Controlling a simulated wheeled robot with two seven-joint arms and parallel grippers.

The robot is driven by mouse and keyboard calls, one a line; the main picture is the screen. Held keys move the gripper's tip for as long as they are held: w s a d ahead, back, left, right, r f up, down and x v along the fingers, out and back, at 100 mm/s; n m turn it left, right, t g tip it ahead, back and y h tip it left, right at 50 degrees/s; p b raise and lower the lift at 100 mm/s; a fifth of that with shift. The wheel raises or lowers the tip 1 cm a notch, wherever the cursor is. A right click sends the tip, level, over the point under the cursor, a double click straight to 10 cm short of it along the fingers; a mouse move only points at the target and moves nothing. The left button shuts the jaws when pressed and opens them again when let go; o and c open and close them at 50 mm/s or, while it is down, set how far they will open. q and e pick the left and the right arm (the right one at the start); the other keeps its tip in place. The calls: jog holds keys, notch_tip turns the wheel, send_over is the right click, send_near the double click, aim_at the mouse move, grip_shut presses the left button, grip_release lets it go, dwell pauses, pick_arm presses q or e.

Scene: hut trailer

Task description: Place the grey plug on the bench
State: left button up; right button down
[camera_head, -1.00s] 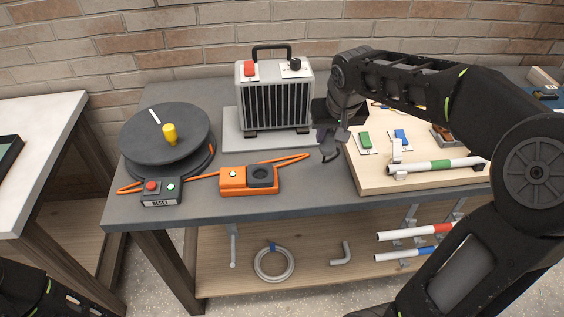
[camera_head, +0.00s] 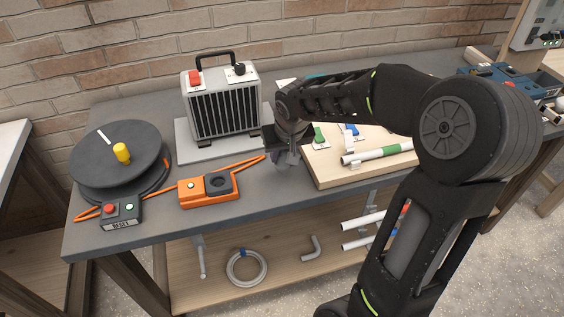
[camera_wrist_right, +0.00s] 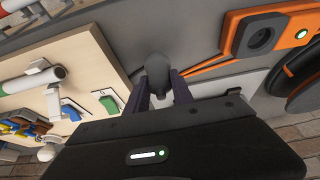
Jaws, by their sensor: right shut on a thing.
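The grey plug (camera_wrist_right: 157,77) is between the fingers of my right gripper (camera_wrist_right: 160,92) in the right wrist view, with its rounded end showing beyond the fingertips. In the head view my right gripper (camera_head: 287,152) is over the grey bench (camera_head: 245,205), between the orange socket box and the pale wooden board. Its fingers point down, and the plug is mostly hidden there. I cannot tell whether the plug touches the bench top. My left gripper is out of view.
A heater (camera_head: 222,105) stands behind, left of the gripper. The wooden board (camera_head: 325,176) with switches and tubes lies close on the right. Bare bench shows in front of the gripper.

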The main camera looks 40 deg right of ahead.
aim_at(282, 164)
notch_tip(282, 164, down, 4)
jog(key=shift+r, duration=0.15)
dwell(0.3)
jog(key=shift+f, duration=0.3)
jog(key=c, duration=1.1)
grip_release()
jog(key=shift+r, duration=0.1)
jog(key=shift+r, duration=0.1)
